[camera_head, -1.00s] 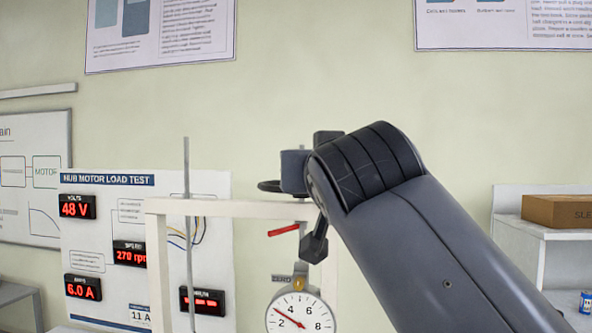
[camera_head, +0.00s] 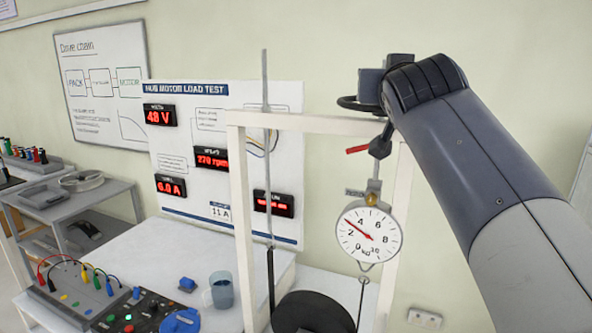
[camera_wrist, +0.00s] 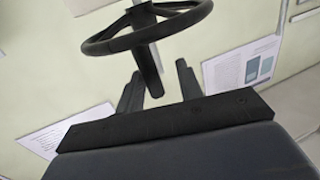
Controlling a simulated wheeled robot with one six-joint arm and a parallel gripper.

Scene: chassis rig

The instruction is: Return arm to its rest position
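My arm (camera_head: 495,160) reaches up from the lower right in the head view, bent at its dark joint above the right side of a white frame (camera_head: 310,124). Its end is partly hidden there, and I cannot make out my fingers. In the wrist view, my gripper (camera_wrist: 157,88) has its two dark fingers apart. A black handwheel (camera_wrist: 100,46) with a dark stem (camera_wrist: 148,72) shows beyond them. I see no finger closed on it. In the head view, the handwheel (camera_head: 350,104) shows beside the arm's end, near the frame's top.
A round dial scale (camera_head: 369,235) hangs inside the frame, above a black wheel (camera_head: 312,312). A red lever (camera_head: 357,149) sits above the dial. A blue mug (camera_head: 221,290) and a control box with coloured leads (camera_head: 75,300) stand on the bench at left. A meter board (camera_head: 225,100) stands behind.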

